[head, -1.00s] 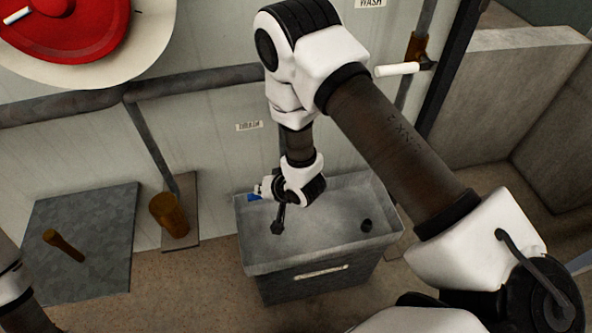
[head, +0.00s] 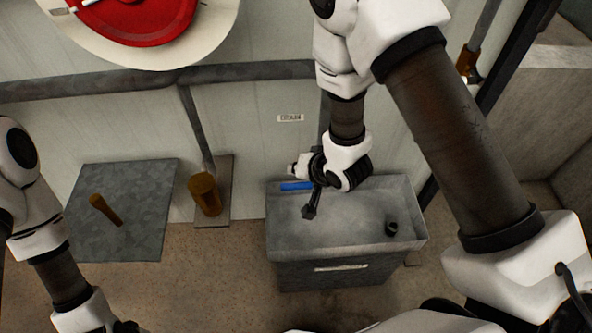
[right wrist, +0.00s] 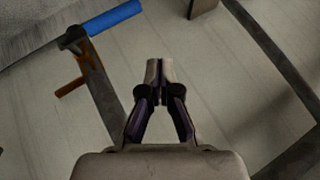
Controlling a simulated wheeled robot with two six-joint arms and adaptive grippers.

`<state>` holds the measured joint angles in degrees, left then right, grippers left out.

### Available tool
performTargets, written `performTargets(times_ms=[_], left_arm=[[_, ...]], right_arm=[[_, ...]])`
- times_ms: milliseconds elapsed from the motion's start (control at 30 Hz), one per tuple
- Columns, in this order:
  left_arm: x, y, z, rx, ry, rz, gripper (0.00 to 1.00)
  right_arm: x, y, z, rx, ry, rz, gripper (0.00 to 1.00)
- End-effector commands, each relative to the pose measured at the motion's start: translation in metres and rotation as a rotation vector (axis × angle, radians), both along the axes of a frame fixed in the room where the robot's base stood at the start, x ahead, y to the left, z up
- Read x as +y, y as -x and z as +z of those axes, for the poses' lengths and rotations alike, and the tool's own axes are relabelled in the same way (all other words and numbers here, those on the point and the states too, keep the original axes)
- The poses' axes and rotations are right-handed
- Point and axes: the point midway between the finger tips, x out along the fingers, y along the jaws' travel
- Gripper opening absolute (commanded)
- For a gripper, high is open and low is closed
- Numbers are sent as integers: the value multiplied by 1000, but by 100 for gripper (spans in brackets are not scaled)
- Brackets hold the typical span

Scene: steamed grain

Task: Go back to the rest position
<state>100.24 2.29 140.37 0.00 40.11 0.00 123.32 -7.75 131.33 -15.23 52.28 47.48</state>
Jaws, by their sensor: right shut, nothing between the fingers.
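My right gripper (head: 309,213) is shut and empty, pointing down over the grey metal trough (head: 275,232) in the head view. In the right wrist view its fingertips (right wrist: 160,68) meet with nothing between them. My left arm comes in at the lower left of the head view, and its gripper is largely cut off at the bottom edge, so its jaws cannot be made out.
A blue handle (head: 297,186) shows behind my right gripper; it also shows in the right wrist view (right wrist: 115,17). A grey plate with a brown peg (head: 106,210) and a brown cylinder pedal (head: 205,194) stand left of the trough.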

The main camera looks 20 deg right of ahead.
Motion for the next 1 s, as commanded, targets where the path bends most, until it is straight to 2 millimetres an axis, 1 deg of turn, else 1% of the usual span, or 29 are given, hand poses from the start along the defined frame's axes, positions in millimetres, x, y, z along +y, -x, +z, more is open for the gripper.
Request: performTargets(times_ms=[33,100,200,700,767,833,867,967,1000], left_arm=[[0,0,-1,0,0,0,45],[0,0,-1,0,0,0,45],[0,0,-1,0,0,0,45],[0,0,-1,0,0,0,45],[0,0,-1,0,0,0,45],[0,0,-1,0,0,0,45],[0,0,-1,0,0,0,45],[0,0,-1,0,0,0,45],[0,0,-1,0,0,0,45]], right_arm=[[2,4,7,-2,2,3,0],[3,9,15,-2,1,1,0],[4,13,20,-1,1,2,0],[4,13,21,0,0,0,0],[4,15,17,8,0,1,0],[3,24,3,42,-5,-6,0],[1,31,-8,69,-9,-13,0],[-12,74,-58,208,-29,-71,0],[-21,98,-80,281,-17,-99,0]])
